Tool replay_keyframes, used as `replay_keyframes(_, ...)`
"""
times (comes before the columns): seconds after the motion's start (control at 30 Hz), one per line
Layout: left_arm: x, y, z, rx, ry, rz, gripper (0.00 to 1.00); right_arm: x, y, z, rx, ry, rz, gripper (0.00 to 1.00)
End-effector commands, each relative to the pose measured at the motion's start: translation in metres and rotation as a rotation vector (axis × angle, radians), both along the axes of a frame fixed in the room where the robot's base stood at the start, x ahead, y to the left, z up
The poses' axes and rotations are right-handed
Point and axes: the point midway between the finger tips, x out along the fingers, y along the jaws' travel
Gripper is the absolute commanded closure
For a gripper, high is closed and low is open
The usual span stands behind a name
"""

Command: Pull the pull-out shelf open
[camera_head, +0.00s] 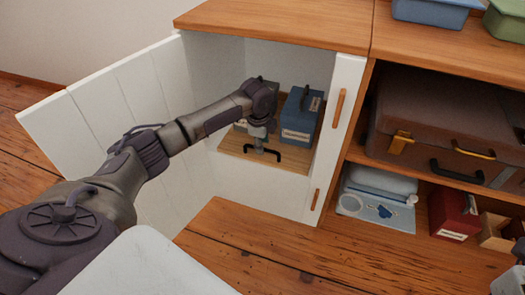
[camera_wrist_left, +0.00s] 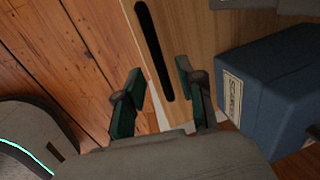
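The pull-out shelf (camera_head: 235,145) is a light wooden board low inside the white cabinet, with a black bar handle (camera_head: 266,153) at its front edge. In the left wrist view the shelf (camera_wrist_left: 190,25) shows with its black handle (camera_wrist_left: 153,45) running lengthwise. My left gripper (camera_head: 260,139) reaches into the cabinet just above the handle. In the left wrist view my left gripper (camera_wrist_left: 160,75) has its fingers apart, with the handle's lower end between them in the picture. Whether they touch it cannot be told. My right gripper is not clearly in view.
A blue box (camera_head: 300,117) stands on the shelf, with grey items behind my gripper. The white door (camera_head: 110,105) is swung open to the left. Wooden floor in front is clear.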

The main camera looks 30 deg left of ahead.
Motion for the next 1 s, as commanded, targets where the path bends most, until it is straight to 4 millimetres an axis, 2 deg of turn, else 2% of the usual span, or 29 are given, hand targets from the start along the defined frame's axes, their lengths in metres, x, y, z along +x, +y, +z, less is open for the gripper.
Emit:
replay_keyframes(0.03, 0.0014, 0.0000, -0.0077, 0.000, 0.000, 0.001, 0.62, -0.0002, 0.0001, -0.0009, -0.001, -0.012, 0.000, 0.60)
replay_keyframes(0.13, 0.0026, 0.0005, -0.0127, 0.000, -0.001, 0.000, 0.62, 0.0001, 0.0006, 0.0021, -0.002, -0.022, -0.002, 0.60)
replay_keyframes(0.47, 0.0030, 0.0007, -0.0140, 0.000, -0.001, 0.000, 0.62, 0.0001, 0.0009, 0.0047, -0.002, -0.027, -0.001, 0.60)
replay_keyframes(0.7, 0.0029, 0.0008, -0.0139, 0.000, -0.001, 0.000, 1.00, 0.0002, 0.0009, 0.0045, -0.002, -0.027, -0.001, 0.60)
replay_keyframes(1.0, 0.0029, 0.0008, -0.0140, 0.000, -0.001, 0.000, 1.00, 0.0003, 0.0010, 0.0044, -0.002, -0.027, -0.001, 0.60)
